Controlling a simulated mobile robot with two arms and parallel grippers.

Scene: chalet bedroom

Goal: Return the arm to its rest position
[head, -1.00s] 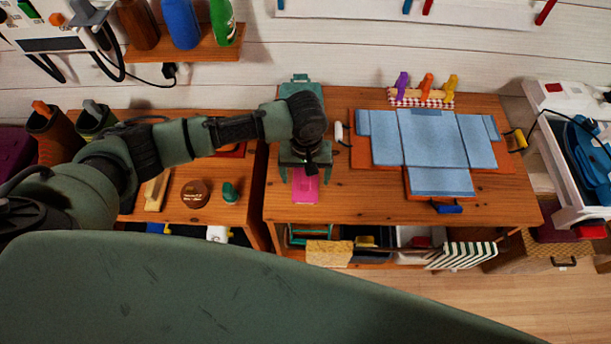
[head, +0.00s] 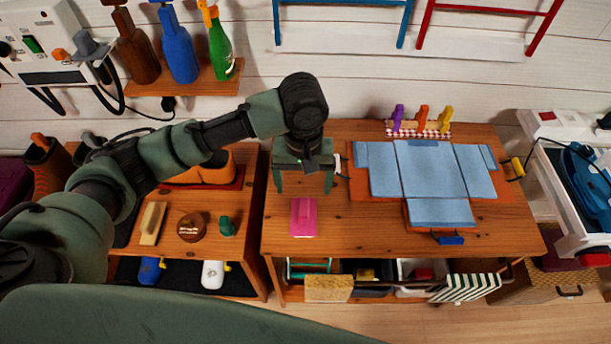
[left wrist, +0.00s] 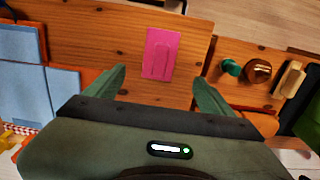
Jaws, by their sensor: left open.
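My left gripper (head: 305,180) is open and empty above the left part of the wooden table (head: 350,232). Its two green fingers are spread apart in the left wrist view (left wrist: 160,85), with only table between them. A pink flat piece (head: 304,217) with a raised strip lies on the table in front of the gripper, apart from it. The pink piece also shows in the left wrist view (left wrist: 160,54), beyond the fingertips. My right gripper is in neither view.
A blue cloth piece (head: 430,168) lies spread on an orange board to the right. Colored clips (head: 422,122) stand behind it. A lower left table holds a brush (head: 151,222), a round brown tin (head: 192,227) and a green item (head: 227,228). Bottles (head: 179,48) stand on a wall shelf.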

